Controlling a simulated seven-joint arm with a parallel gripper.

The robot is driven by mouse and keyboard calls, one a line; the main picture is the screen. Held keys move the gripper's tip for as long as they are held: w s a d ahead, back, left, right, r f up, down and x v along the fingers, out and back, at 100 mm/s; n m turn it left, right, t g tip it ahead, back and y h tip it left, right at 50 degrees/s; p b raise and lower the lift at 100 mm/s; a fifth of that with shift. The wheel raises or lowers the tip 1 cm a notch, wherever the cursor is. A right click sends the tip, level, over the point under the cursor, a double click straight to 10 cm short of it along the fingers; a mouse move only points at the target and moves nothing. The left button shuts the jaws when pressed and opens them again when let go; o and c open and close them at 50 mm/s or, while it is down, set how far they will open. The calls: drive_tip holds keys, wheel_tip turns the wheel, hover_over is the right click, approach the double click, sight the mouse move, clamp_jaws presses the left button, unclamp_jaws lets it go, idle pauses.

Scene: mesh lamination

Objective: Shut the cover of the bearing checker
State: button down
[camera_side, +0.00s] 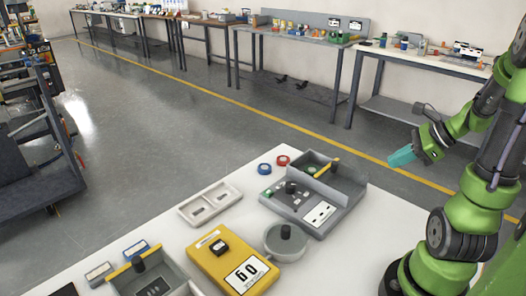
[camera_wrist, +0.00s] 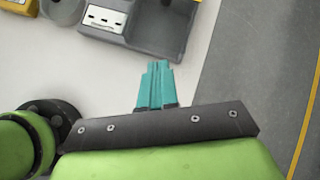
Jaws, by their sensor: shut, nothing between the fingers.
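A grey device (camera_side: 297,209) stands on the white table's right part, with a knob, a white label panel and an open-topped bay at its back. A green round part sits in the bay. No name shows, so I cannot be sure this is the bearing checker. My gripper (camera_side: 402,156) has teal fingers, shut and empty, in the air right of the device. In the wrist view the fingers (camera_wrist: 157,84) are together, apart from the device (camera_wrist: 126,43).
A second grey box (camera_side: 181,272) with a yellow bar is at the front left. A yellow unit (camera_side: 213,266), a round grey dish (camera_side: 285,254), a white tray (camera_side: 188,211), and blue (camera_side: 264,169) and red (camera_side: 283,160) rings share the table. Benches line the wall.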

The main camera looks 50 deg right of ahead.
drive_tip(key=m+t, duration=0.1)
drive_tip(key=m, duration=0.1)
approach(347, 174)
drive_tip(key=shift+m, duration=0.3)
drive_tip(key=x, duration=0.4)
drive_tip(key=shift+w+a+f, duration=0.1)
drive_tip(key=shift+w+a, duration=0.05)
drive_tip(key=shift+a, duration=0.05)
drive_tip(key=shift+w+a, duration=0.25)
drive_tip(key=shift+w, duration=0.95)
drive_tip(key=shift+w+a+r, duration=0.15)
drive_tip(key=shift+w+r, duration=0.05)
drive_tip(key=shift+w, duration=0.45)
